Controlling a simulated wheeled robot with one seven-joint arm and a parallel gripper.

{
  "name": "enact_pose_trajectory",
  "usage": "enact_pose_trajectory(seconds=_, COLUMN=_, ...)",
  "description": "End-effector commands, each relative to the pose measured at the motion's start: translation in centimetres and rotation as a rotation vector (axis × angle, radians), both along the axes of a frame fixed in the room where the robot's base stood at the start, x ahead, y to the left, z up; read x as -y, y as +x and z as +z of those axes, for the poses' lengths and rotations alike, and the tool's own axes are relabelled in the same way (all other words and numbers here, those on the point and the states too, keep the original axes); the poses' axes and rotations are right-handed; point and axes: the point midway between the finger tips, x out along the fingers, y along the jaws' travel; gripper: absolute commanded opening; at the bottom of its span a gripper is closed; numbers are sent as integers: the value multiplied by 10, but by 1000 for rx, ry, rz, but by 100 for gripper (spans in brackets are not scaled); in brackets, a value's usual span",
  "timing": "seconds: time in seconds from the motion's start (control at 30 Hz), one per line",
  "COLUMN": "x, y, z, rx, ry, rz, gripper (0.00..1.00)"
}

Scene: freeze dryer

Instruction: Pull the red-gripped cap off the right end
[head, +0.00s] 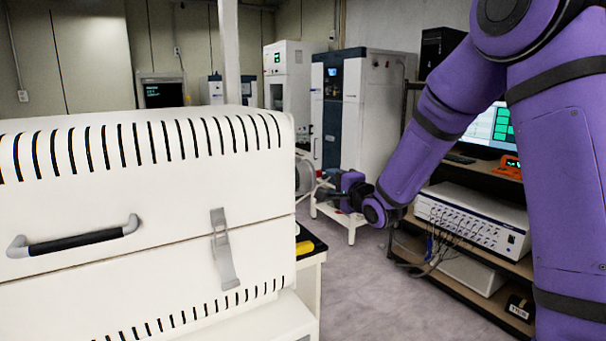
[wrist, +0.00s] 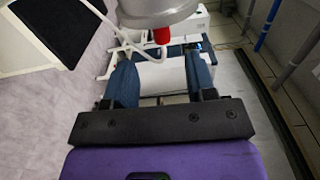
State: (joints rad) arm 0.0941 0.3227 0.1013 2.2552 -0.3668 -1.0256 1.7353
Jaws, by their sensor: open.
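The red grip of the cap (wrist: 162,36) shows at the top middle of the wrist view, under a round grey-white metal end (wrist: 158,8). My gripper (wrist: 160,68) is open, with its two dark blue fingers apart. The red grip appears between and beyond the fingertips, and I see no contact. In the head view my gripper (head: 328,196) is beside the right end of the large white furnace (head: 150,190), near a round metal flange (head: 304,176). The red grip is hidden or too small to tell there.
A pale tube (wrist: 122,40) runs close to the left finger. A white stand (head: 350,222) is behind my gripper. A shelf with a white instrument box (head: 470,222) stands at the right. A yellow object (head: 304,247) lies on the black-topped table. The floor between is clear.

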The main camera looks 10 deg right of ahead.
Motion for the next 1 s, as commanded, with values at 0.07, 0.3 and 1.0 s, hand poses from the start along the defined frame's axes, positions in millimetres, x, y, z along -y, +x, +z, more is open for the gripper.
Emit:
enact_pose_trajectory(seconds=0.07, x=-1, y=3, z=0, rx=1, ry=3, rz=2, gripper=51)
enact_pose_trajectory(seconds=0.3, x=-8, y=22, z=0, rx=2, ry=1, rz=2, gripper=51)
enact_pose_trajectory(seconds=1.0, x=-27, y=83, z=0, rx=2, ry=-2, rz=1, gripper=51)
